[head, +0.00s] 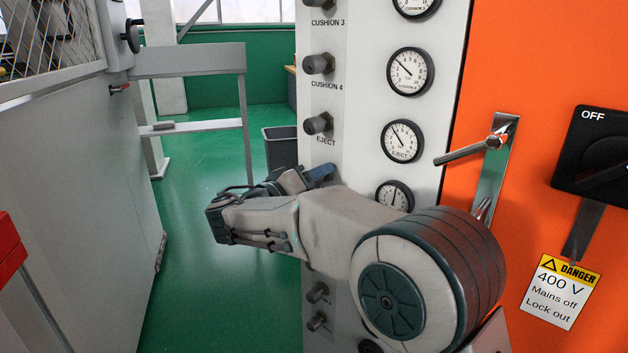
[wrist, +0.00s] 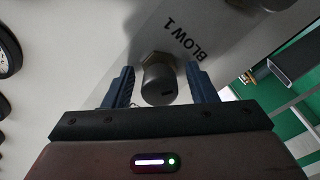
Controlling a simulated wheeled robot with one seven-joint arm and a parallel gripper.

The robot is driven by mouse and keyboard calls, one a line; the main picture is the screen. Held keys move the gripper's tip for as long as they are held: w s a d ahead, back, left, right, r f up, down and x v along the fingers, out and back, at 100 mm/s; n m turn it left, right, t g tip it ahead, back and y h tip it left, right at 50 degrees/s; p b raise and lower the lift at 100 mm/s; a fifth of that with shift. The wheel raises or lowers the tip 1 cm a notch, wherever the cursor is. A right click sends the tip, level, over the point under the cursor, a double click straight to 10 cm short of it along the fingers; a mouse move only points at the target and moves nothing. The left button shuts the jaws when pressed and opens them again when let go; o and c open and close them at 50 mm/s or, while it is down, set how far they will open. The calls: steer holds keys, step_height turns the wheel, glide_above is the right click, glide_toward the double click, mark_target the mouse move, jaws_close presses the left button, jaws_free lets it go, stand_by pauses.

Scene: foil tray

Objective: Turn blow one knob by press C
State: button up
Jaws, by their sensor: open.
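The blow one knob (wrist: 157,80) is a dark round knob on a hex base, beside the printed label BLOW 1 (wrist: 183,40) on the grey-white panel. My gripper (wrist: 160,68) is open, with one blue finger on each side of the knob. I see gaps between the fingers and the knob, so it is not clamped. In the head view my gripper (head: 320,173) is close to the panel (head: 355,110), below the EJECT knob (head: 318,124). My arm and gripper hide the blow one knob there.
CUSHION 4 (head: 318,64) and CUSHION 3 (head: 319,3) knobs sit higher on the panel, with gauges (head: 410,72) to their right. Two more knobs (head: 317,292) show below my arm. A metal lever (head: 478,148) juts from the orange cabinet (head: 520,60). Green floor (head: 210,200) lies open at left.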

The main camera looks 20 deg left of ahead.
steer(key=c, duration=1)
